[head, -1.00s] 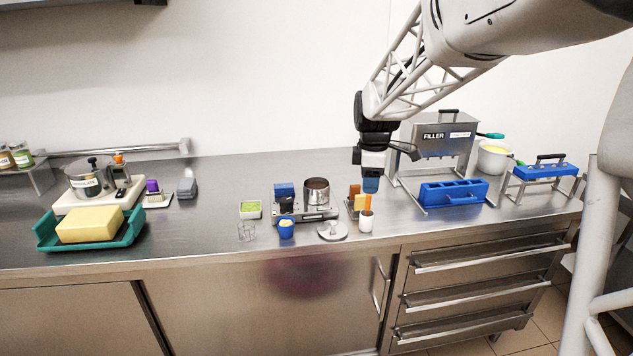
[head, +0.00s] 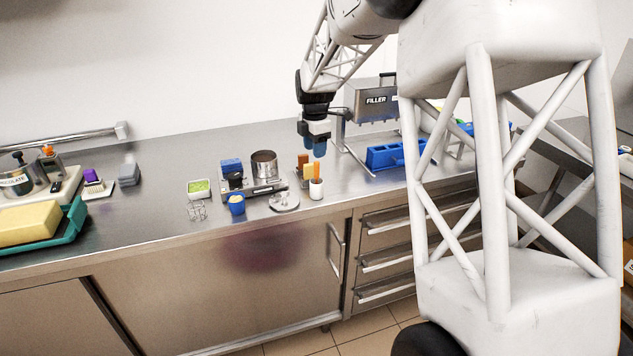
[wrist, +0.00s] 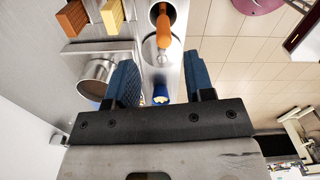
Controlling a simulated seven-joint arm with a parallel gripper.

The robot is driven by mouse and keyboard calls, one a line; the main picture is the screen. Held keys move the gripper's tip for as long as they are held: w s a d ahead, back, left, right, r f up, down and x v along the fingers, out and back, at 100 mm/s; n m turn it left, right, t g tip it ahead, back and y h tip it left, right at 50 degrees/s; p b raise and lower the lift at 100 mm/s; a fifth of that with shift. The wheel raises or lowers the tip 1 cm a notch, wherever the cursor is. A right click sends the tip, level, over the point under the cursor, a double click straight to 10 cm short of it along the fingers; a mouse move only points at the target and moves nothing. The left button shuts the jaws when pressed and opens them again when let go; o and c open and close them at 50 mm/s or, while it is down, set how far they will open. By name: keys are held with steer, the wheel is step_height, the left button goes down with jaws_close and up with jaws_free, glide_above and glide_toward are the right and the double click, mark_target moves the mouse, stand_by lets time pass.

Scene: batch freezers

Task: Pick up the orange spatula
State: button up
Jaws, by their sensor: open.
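My gripper (head: 315,146) is open and empty, with blue fingertips just above the spatula in the head view. I cannot tell the exact depth between them there. In the wrist view my gripper (wrist: 160,80) has its two fingers spread, and the spatula appears beyond the fingertips, between their lines.
An orange-yellow block (head: 308,171) and a brown block stand just left of the cup. A blue tray (head: 385,157) and a filler machine (head: 376,99) are right.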

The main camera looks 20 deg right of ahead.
mark_target(317, 177)
steer(key=shift+f, duration=1.3)
steer(key=shift+s+d+f, duration=0.1)
steer(key=shift+s+f, duration=0.05)
steer(key=shift+f, duration=1.15)
steer(key=shift+s+d+f, duration=0.1)
steer(key=shift+f, duration=1.2)
jaws_close()
